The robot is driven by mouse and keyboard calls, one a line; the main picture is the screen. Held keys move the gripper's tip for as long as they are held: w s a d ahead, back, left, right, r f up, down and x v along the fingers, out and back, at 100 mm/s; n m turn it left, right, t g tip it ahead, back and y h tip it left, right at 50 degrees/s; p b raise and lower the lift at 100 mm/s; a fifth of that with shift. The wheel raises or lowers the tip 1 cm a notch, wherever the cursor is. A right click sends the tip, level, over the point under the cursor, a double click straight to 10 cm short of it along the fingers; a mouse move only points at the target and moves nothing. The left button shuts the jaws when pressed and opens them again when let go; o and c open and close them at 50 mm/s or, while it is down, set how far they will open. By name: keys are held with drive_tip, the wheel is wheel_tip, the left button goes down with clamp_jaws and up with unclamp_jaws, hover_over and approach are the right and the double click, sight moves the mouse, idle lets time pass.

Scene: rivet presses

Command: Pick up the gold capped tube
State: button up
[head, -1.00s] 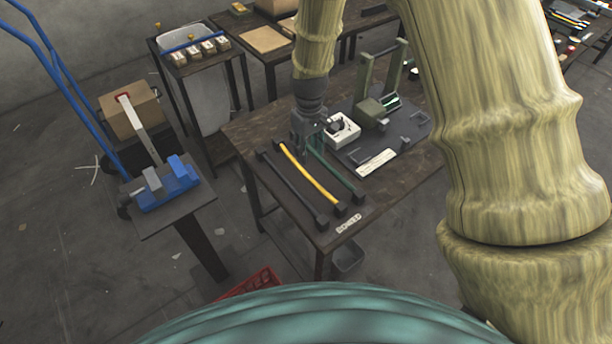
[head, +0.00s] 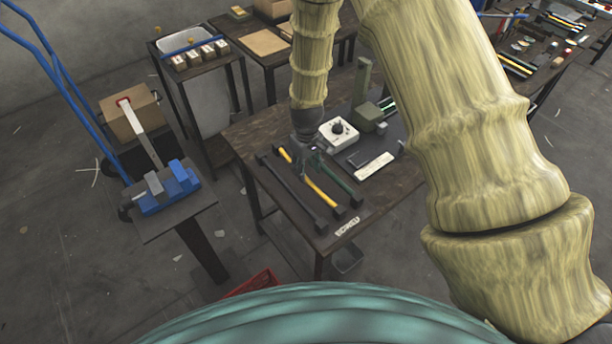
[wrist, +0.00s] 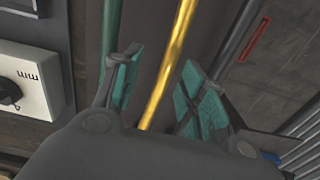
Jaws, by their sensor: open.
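The gold capped tube (head: 322,193) lies lengthwise on the wooden table, between a black tube (head: 288,190) and a green tube (head: 342,180). It has dark end caps. My gripper (head: 303,170) is over its middle and hides part of it. In the wrist view the gold tube (wrist: 176,48) runs between the two teal finger pads of my open gripper (wrist: 158,76), with space on both sides. The green tube (wrist: 111,28) passes outside the left finger. I cannot tell how far down around the gold tube the fingers reach.
A white box with a dark knob (head: 338,131) stands behind the tubes, beside a green press (head: 366,110). A white label plate (head: 374,166) lies to the right. A lettered tag (head: 347,227) sits at the table's front edge.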

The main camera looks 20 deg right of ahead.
wheel_tip(320, 180, down, 2)
drive_tip(key=shift+w+a+f+p, duration=0.1)
drive_tip(key=shift+a+p, duration=0.05)
drive_tip(key=shift+p, duration=0.55)
drive_tip(key=shift+f+p, duration=0.35)
drive_tip(key=shift+f, duration=0.7)
clamp_jaws()
